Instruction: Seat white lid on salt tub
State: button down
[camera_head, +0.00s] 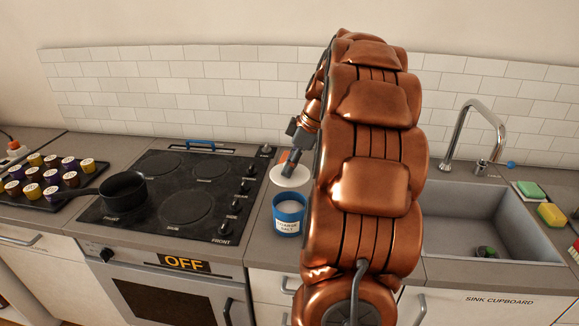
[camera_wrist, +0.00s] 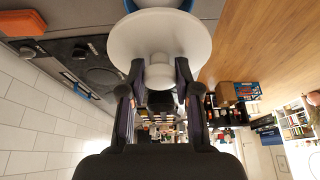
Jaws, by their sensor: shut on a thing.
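The white lid (camera_head: 291,176) is a round disc, and in the wrist view (camera_wrist: 135,38) its knob sits between the fingers. My gripper (camera_head: 288,167) is shut on this knob, and its two fingers also show in the wrist view (camera_wrist: 159,76). In the wrist view the lid hides most of the tub, leaving bits of blue at the top edge.
A black hob (camera_head: 185,207) lies left of the tub, with a saucepan (camera_head: 122,190) on it. A tray of several capped jars (camera_head: 45,195) is at far left. My arm covers the counter right of the tub. A sink (camera_head: 470,225) is further right.

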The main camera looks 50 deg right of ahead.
aim_at(300, 174)
notch_tip(300, 174, down, 7)
jog(key=b, duration=0.6)
jog(key=shift+f+b, duration=0.95)
jog(key=shift+f, duration=0.15)
dwell(1.1)
jog(key=c, duration=1.2)
grip_release()
jog(key=shift+o, duration=0.5)
jog(key=o, duration=0.5)
jog(key=shift+r, duration=0.15)
jog(key=shift+v, duration=3.9)
jog(key=shift+a, duration=0.1)
